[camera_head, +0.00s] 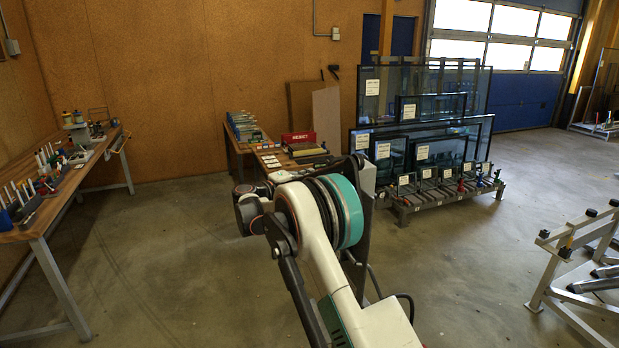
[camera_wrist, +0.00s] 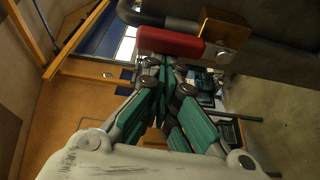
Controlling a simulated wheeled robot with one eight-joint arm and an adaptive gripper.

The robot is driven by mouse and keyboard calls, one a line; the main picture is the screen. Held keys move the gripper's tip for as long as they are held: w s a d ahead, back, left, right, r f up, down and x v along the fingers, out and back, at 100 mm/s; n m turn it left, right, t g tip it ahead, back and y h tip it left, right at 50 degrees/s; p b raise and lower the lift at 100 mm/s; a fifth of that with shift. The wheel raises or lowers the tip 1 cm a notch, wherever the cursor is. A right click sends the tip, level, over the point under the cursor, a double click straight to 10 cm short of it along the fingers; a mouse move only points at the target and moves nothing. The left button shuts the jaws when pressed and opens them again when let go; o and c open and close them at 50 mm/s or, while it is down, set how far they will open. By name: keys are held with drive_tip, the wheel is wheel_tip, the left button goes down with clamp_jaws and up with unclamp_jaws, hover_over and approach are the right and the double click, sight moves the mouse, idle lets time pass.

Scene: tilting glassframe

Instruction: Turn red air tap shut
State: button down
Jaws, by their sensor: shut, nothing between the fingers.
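The red air tap handle (camera_wrist: 171,42) shows in the wrist view at the top middle, a rounded red bar. A brass-coloured valve block (camera_wrist: 226,29) sits at its right end, with a dark pipe (camera_wrist: 168,20) running beside it. My gripper (camera_wrist: 167,62) is shut and empty, its tips right at the lower edge of the red handle in the picture. I cannot tell whether they touch it. The head view shows my arm, but neither the gripper nor the tap can be made out there.
In the head view, a workbench with tools (camera_head: 88,158) stands at the left. A rack of dark framed panes (camera_head: 425,100) stands behind my arm to the right. A metal frame (camera_head: 560,262) stands at the right edge. The floor between is clear.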

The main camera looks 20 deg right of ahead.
drive_tip(key=shift+s+m, duration=0.2)
drive_tip(key=shift+m, duration=0.2)
drive_tip(key=s+f+m+g+h+b, duration=0.2)
drive_tip(key=s+m+g+h+b, duration=0.2)
drive_tip(key=m, duration=1.4)
drive_tip(key=s+g+b, duration=0.1)
drive_tip(key=s+b, duration=0.2)
drive_tip(key=shift+s+f+m+h+b, duration=0.3)
drive_tip(key=shift+s+m, duration=0.1)
drive_tip(key=shift+f, duration=0.1)
